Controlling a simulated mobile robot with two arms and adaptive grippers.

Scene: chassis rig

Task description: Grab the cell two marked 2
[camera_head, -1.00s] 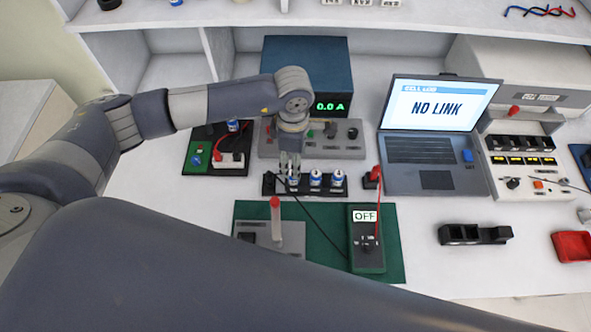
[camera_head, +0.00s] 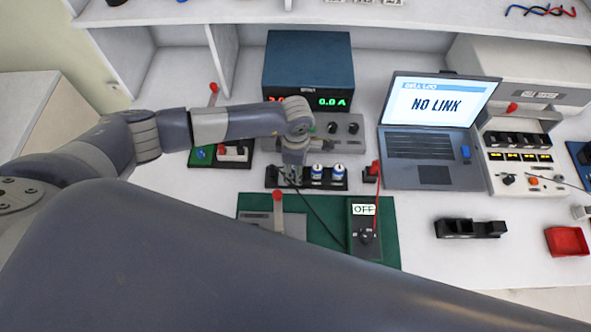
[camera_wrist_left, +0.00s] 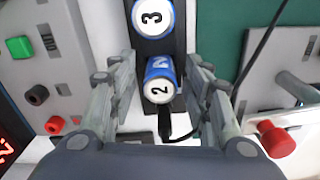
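The cell marked 2 (camera_wrist_left: 160,82), white-topped with a blue side, stands between the fingers of my left gripper (camera_wrist_left: 163,75) in the left wrist view. The fingers are open on both sides of it, with small gaps visible. In the head view my left gripper (camera_head: 292,180) is down over the left end of the black cell rack (camera_head: 272,180) and hides this cell. The cell marked 3 (camera_wrist_left: 152,17) stands beside it in the rack. Two blue and white cells show to the right of the gripper in the head view. My right gripper is not in view.
A blue power supply (camera_head: 308,68) and grey knob panel (camera_head: 345,132) stand behind the rack. A green mat (camera_head: 385,245) with a meter (camera_head: 363,230) lies in front, and a laptop (camera_head: 433,150) stands right. A black cable (camera_head: 320,222) runs near the gripper.

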